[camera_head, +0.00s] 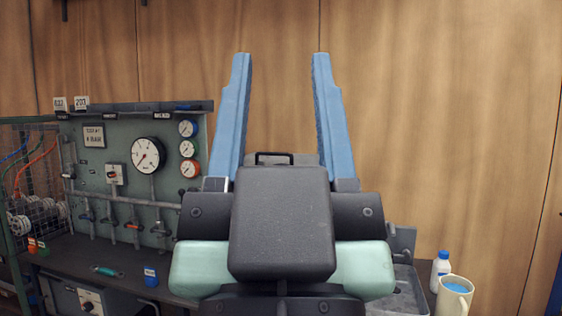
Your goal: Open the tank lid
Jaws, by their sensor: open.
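My gripper (281,60) fills the middle of the head view. Its two long blue fingers point up and away, wide apart, with only the wooden wall showing between their tips. A thin dark handle (273,155) shows between the finger bases, just above the gripper's dark body; I cannot tell what it is fixed to. Part of a grey metal box (405,294) shows at the right, behind the gripper. It may be the tank, but the gripper hides most of it. I cannot make out the lid or its state.
A green panel with gauges (148,155) and pipes with small valves stands at the left on a dark bench (75,255). A wire cage (30,180) is at the far left. A white bottle (441,268) and a mug (454,297) stand at the right.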

